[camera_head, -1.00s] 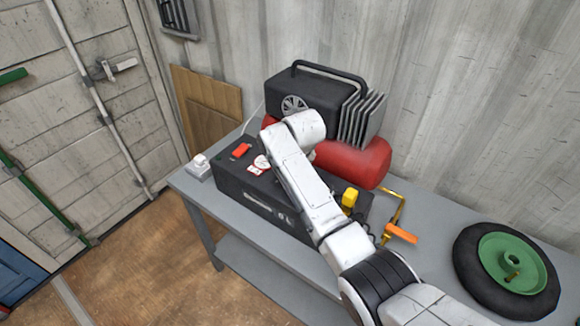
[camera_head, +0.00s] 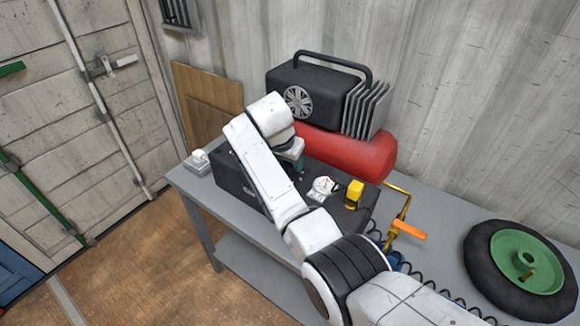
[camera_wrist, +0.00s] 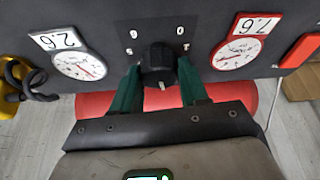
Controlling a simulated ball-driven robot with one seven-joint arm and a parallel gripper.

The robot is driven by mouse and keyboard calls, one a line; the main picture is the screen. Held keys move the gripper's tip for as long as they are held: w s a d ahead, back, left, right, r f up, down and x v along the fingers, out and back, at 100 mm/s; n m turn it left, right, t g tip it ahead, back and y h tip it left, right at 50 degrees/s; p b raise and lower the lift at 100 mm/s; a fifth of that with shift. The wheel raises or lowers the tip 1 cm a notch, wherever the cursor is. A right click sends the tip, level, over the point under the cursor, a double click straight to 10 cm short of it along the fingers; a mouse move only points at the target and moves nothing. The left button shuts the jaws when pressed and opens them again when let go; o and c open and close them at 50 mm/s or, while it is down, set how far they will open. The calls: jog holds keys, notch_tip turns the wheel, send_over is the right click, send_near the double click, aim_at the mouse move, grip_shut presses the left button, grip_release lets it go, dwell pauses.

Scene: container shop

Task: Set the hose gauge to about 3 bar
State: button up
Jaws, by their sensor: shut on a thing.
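In the wrist view a black knob (camera_wrist: 158,64) with a pale pointer mark sits on the dark panel, with small scale marks around it. My gripper (camera_wrist: 160,84) has its green fingers shut on the knob's sides. A red-rimmed gauge (camera_wrist: 240,50) on the right carries the label 7.6. In the head view the white gauge (camera_head: 324,187) shows on the black box (camera_head: 345,214); my arm hides the knob and the red-rimmed gauge.
A red tank (camera_head: 350,155) and a black finned compressor (camera_head: 310,92) stand behind the box.

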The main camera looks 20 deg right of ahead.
jog(key=shift+m+b, duration=0.45)
jog(key=shift+m, duration=0.15)
jog(key=shift+g, duration=0.3)
jog(key=o, duration=1.1)
jog(key=shift+c, duration=0.2)
jog(key=b+v, duration=0.1)
jog(key=v, duration=0.9)
jog(key=shift+a+r+b, duration=0.3)
jog(key=shift+b, duration=0.05)
jog(key=shift+s, duration=0.1)
